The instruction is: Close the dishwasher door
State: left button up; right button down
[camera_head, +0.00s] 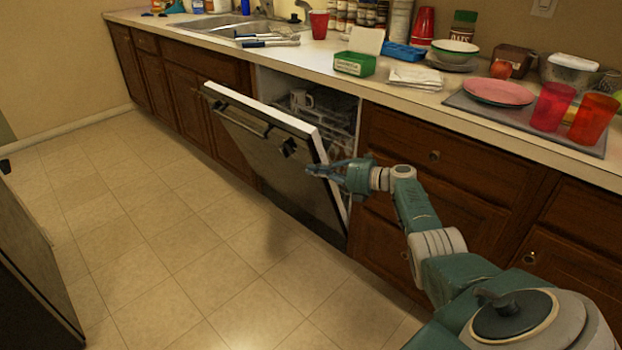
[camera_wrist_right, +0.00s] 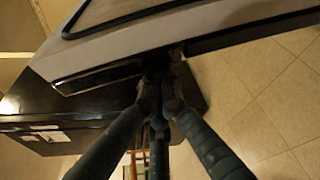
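The dishwasher door (camera_head: 262,155) hangs partly open, tilted out from the counter front, with a white top edge and a bar handle on its dark front. Its grey edge (camera_wrist_right: 190,38) crosses the top of the right wrist view. My right gripper (camera_head: 312,171) is at the door's right side, in front of its outer face. In the right wrist view its fingers (camera_wrist_right: 158,88) converge close under the door edge; I cannot tell whether they touch it or how far they are closed. My left gripper is not in view.
Inside the dishwasher, a white mug (camera_head: 301,98) sits by the rack (camera_head: 338,112). The counter (camera_head: 330,70) above holds cups, plates and jars. Wooden drawers (camera_head: 440,155) flank the opening on the right. The tiled floor (camera_head: 200,240) before the door is clear. A dark appliance (camera_head: 30,265) stands at left.

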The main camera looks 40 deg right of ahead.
jog(key=shift+w+d+r, duration=0.1)
jog(key=shift+d+r, duration=0.2)
jog(key=shift+r, duration=0.15)
